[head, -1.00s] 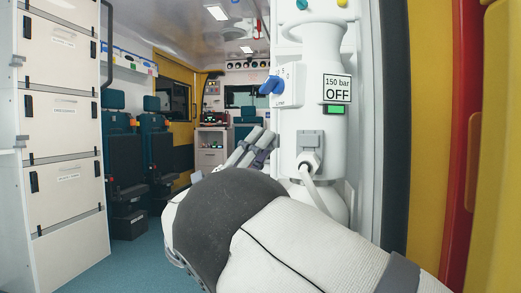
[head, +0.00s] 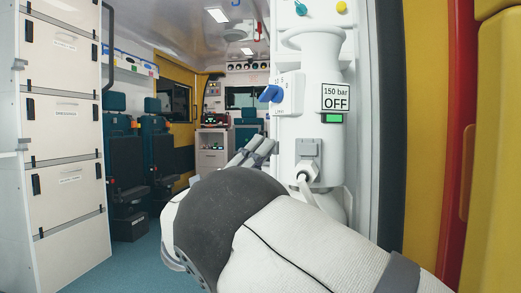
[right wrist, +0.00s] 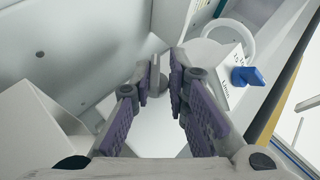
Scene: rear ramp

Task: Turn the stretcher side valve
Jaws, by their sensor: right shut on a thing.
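A blue valve lever (head: 270,93) sticks out to the left from a white box on the side of the white cylinder unit (head: 316,150). The lever also shows in the right wrist view (right wrist: 247,76), to the right of my fingers. My right gripper (head: 266,147) is below the lever and apart from it, left of the unit. In the right wrist view its purple-padded fingers (right wrist: 164,78) are close together at the tips. I cannot make out what they are shut on. A sign on the unit (head: 336,97) reads "150 bar OFF". My left gripper is out of view.
A white drawer cabinet (head: 60,150) stands at the left. Blue seats (head: 120,160) line the left side behind it. The blue floor (head: 135,262) is clear between cabinet and my arm. A dark frame edge and yellow door panel (head: 430,130) bound the right.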

